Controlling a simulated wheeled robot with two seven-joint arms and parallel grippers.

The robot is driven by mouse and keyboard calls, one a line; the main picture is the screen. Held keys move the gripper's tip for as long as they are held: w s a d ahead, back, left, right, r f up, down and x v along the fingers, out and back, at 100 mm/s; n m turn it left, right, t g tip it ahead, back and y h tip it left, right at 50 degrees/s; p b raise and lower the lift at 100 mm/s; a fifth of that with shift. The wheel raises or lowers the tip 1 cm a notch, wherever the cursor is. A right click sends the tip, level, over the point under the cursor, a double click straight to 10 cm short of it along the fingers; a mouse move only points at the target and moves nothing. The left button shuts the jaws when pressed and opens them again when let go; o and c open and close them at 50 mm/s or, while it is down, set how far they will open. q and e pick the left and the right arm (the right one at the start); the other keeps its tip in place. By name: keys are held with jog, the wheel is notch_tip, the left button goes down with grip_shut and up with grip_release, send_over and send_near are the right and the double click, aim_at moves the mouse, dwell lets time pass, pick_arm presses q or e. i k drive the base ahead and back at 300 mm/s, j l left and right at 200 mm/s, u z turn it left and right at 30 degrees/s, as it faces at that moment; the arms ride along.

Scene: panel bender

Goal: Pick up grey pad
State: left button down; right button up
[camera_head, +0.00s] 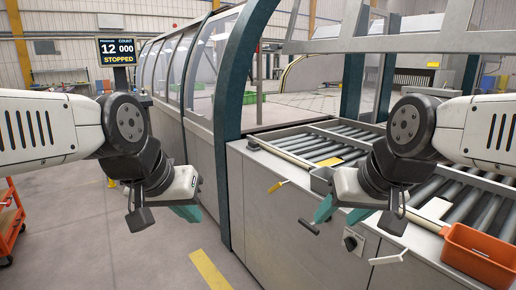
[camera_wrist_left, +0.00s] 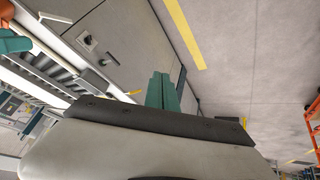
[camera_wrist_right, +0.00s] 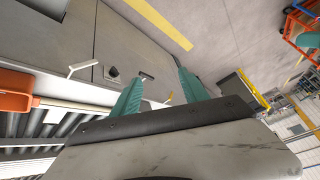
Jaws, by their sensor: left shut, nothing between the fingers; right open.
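I cannot pick out a grey pad for certain in any view. A small grey open box or holder (camera_head: 320,180) sits at the front edge of the roller table, partly behind my right gripper. My left gripper (camera_head: 187,212) is shut and empty over the floor left of the machine; its teal fingers also show together in the left wrist view (camera_wrist_left: 163,90). My right gripper (camera_head: 342,213) is open and empty in front of the machine's front panel; its spread fingers show in the right wrist view (camera_wrist_right: 160,76). My right arm hides part of the rollers.
The roller table (camera_head: 285,152) carries a yellow card (camera_head: 330,161) and a pale card (camera_head: 435,208). An orange bin (camera_head: 478,258) is at the right front. An orange cart (camera_head: 10,220) stands left; the floor between is clear.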

aim_at(253, 146)
jog(key=j+u, duration=0.1)
jog(key=i+j, duration=0.2)
jog(key=j, duration=0.15)
jog(key=i+j+z, duration=0.15)
jog(key=j, duration=0.2)
jog(key=i+j, duration=0.25)
jog(key=i+j+z, duration=0.15)
jog(key=j, duration=0.3)
jog(key=i+j, duration=0.2)
jog(key=j, duration=0.2)
jog(key=i+j+z, duration=0.2)
jog(key=i, duration=0.35)
jog(key=i+j+z, duration=0.2)
jog(key=i, duration=0.4)
jog(key=i+l, duration=0.15)
jog(key=i+l+z, duration=0.1)
jog(key=i, duration=0.3)
